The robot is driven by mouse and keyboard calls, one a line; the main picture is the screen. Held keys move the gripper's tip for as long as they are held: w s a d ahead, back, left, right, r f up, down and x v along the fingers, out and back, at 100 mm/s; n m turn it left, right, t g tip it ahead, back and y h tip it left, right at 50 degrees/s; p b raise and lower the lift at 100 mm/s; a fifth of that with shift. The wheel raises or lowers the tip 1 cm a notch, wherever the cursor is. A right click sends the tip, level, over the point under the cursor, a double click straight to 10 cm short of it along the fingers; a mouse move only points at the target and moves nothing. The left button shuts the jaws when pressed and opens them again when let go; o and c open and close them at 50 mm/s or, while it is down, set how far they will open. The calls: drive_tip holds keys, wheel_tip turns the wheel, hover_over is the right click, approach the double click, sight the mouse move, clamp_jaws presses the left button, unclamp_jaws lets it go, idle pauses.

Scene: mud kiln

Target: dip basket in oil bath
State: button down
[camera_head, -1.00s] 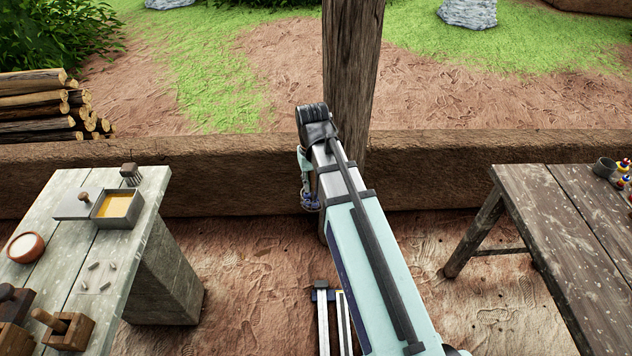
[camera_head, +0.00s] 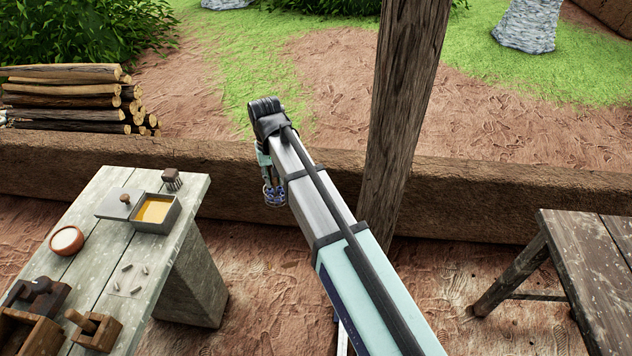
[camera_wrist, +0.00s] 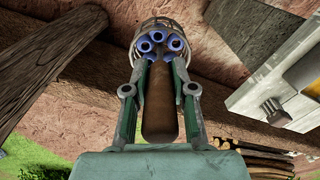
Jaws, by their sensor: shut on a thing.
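My gripper (camera_wrist: 158,68) is shut on the brown wooden handle of a basket. The round wire basket (camera_wrist: 165,25) shows beyond the fingertips in the wrist view, with blue tube-like parts around the fingertips. In the head view the basket (camera_head: 275,193) hangs below the arm's far end, in the air off the right side of the grey table. The fingers are too small to make out there. The oil bath (camera_head: 174,219) is an open grey square box of amber liquid on that table, left of the basket. The basket is apart from it.
A grey lid with a knob (camera_head: 112,208) lies beside the bath. A brush (camera_head: 172,180), a bowl of white stuff (camera_head: 66,241) and wooden tools (camera_head: 95,331) share the grey table (camera_head: 85,278). A wooden post (camera_head: 400,120) and brown table (camera_head: 590,265) stand to the right.

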drive_tip(key=s+a+r+m, duration=0.1)
drive_tip(key=a+r, duration=0.1)
drive_tip(key=a, duration=1)
drive_tip(key=s+a+r+m+p, duration=0.1)
drive_tip(key=a, duration=1.2)
drive_tip(key=s+a+r+m+p, duration=0.1)
drive_tip(key=s+a+r, duration=0.1)
drive_tip(key=a, duration=1.1)
drive_tip(key=shift+a+r+m, duration=0.2)
drive_tip(key=shift+r+m, duration=0.1)
drive_tip(key=shift+s+f+b, duration=0.1)
drive_tip(key=shift+f+b, duration=1.85)
drive_tip(key=shift+f, duration=3.65)
drive_tip(key=shift+r, duration=0.1)
